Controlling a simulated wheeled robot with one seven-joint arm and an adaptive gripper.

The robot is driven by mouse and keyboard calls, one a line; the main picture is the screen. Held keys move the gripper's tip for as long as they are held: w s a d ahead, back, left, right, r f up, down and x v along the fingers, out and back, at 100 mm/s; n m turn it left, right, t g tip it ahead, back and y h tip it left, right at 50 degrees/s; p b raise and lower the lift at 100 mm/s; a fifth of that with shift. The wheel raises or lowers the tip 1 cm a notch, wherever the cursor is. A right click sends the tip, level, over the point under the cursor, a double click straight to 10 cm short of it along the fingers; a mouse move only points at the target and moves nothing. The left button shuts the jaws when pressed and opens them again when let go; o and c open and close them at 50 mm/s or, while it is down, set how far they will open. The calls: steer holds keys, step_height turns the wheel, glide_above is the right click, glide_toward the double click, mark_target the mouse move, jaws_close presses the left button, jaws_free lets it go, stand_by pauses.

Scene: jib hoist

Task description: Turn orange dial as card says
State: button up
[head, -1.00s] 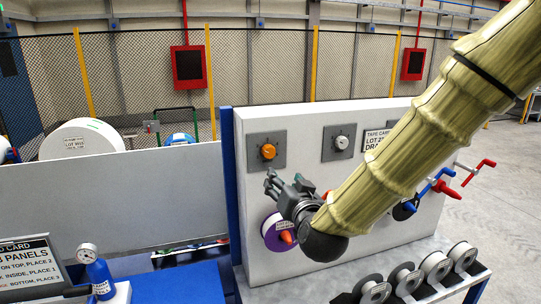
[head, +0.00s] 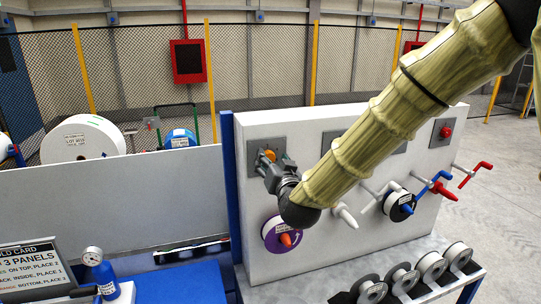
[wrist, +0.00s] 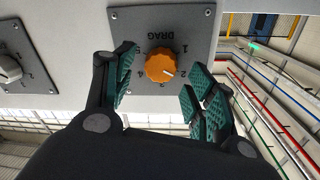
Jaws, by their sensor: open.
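The orange dial (wrist: 160,66) sits on a grey plate (wrist: 122,22) marked DRAG, which appears upside down in the wrist view. Its white pointer mark points to the lower right, near the 2. In the head view the dial (head: 270,154) is partly hidden by my gripper (head: 263,162). My gripper's green-padded fingers (wrist: 158,88) are open, one on each side of the dial and a little short of it, with no clear contact. The tape card on the white panel is hidden behind my arm now.
The white panel (head: 300,250) also carries a purple reel (head: 272,236), a black reel (head: 392,208), a red knob (head: 446,132) and projecting blue and red cranks (head: 475,172). Several small spools (head: 430,265) stand on the ledge below. A pressure gauge (head: 92,256) stands at lower left.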

steer(key=shift+w+a, duration=0.15)
steer(key=shift+w, duration=0.55)
steer(key=c, duration=1)
steer(key=shift+c, duration=0.2)
steer(key=shift+f+m+b, duration=0.1)
steer(key=shift+m+b, duration=0.2)
steer(key=shift+b, duration=0.05)
steer(key=shift+d+f+m+g+y+b, duration=0.1)
steer(key=shift+m+g+y+b, duration=0.2)
steer(key=shift+m+b, duration=5.65)
steer(key=shift+d+f+m+g+y+b, duration=0.15)
steer(key=shift+m+y+b, duration=0.25)
steer(key=shift+m+b, duration=5.5)
steer(key=shift+r+n+b, duration=0.1)
steer(key=shift+n+b, duration=0.55)
steer(key=shift+b, duration=0.15)
